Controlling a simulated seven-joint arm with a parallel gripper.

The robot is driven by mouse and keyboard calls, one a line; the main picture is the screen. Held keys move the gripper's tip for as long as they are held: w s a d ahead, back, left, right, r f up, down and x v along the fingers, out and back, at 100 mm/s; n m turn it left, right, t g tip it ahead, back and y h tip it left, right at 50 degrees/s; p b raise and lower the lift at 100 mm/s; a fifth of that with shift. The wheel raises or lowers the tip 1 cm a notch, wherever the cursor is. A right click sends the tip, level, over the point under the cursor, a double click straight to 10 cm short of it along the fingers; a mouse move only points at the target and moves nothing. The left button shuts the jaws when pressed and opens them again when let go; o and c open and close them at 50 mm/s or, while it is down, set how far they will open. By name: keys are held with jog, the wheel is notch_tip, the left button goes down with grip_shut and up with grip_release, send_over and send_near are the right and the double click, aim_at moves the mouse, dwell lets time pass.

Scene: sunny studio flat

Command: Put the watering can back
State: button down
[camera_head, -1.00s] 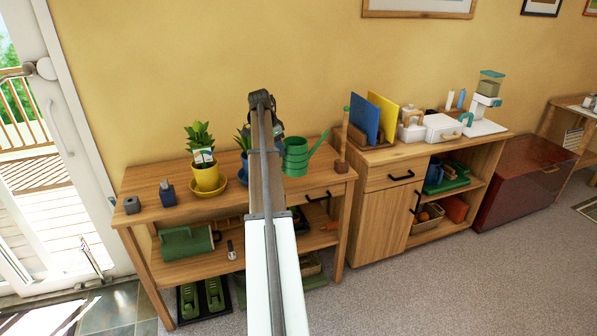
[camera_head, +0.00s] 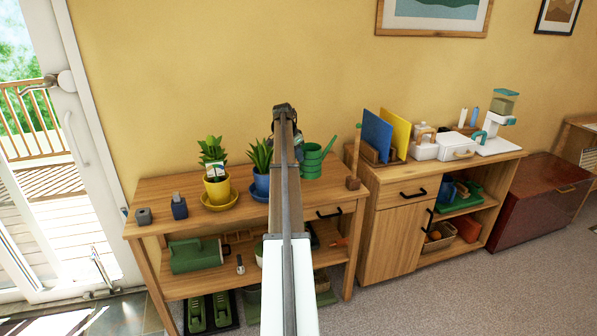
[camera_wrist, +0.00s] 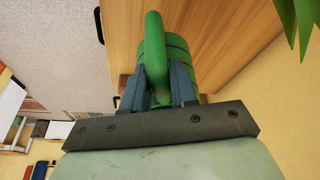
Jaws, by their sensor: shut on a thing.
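The green watering can (camera_head: 312,161) shows at the right part of the wooden table's top (camera_head: 160,200), partly behind my arm, its spout pointing up and right. In the wrist view, my gripper (camera_wrist: 157,86) is shut on the handle of the watering can (camera_wrist: 180,48), with a blue-grey finger on each side. In the head view my gripper is mostly hidden behind my arm. I cannot tell whether the can's base touches the tabletop.
A blue-potted plant (camera_head: 262,182) stands close left of the can, a yellow-potted plant (camera_head: 217,189) further left. Lower shelf holds a green container (camera_head: 196,255).

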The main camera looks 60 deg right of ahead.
jog(key=shift+f, duration=3.05)
jog(key=c, duration=0.9)
grip_release()
jog(key=shift+f, duration=0.15)
jog(key=v, duration=1.2)
